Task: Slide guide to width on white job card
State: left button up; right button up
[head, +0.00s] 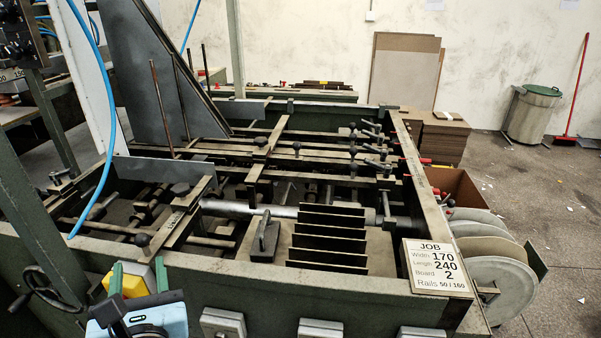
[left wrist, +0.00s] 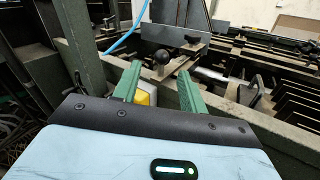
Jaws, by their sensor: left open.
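The white job card (head: 436,268) on the frame's front right corner reads Width 170, Length 240, Board 2, Rails 50/160. A flat metal guide bar (head: 172,228) lies across rods at the left of the feeder. A black knob (head: 142,240) is at its near end. My left gripper (head: 139,268) is open outside the frame's front left side, nearer than the knob and apart from it. In the left wrist view, the black knob (left wrist: 162,57) appears beyond and between the green fingertips (left wrist: 159,72). My right gripper is out of view.
The feeder's dark front rail (head: 250,280) stands between the gripper and the inside. A yellow part (head: 134,286) shows between the fingers. A blue hose (head: 112,130) hangs at the left. Several upright dark plates (head: 327,240) and a black handle block (head: 265,240) stand inside.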

aim_at(140, 244)
pick_arm(q)
jog(key=p+x, duration=0.1)
jog(key=x, duration=0.6)
jog(key=shift+w+a+f, duration=0.1)
jog(key=shift+w+a, duration=0.05)
jog(key=shift+w, duration=0.25)
grip_shut()
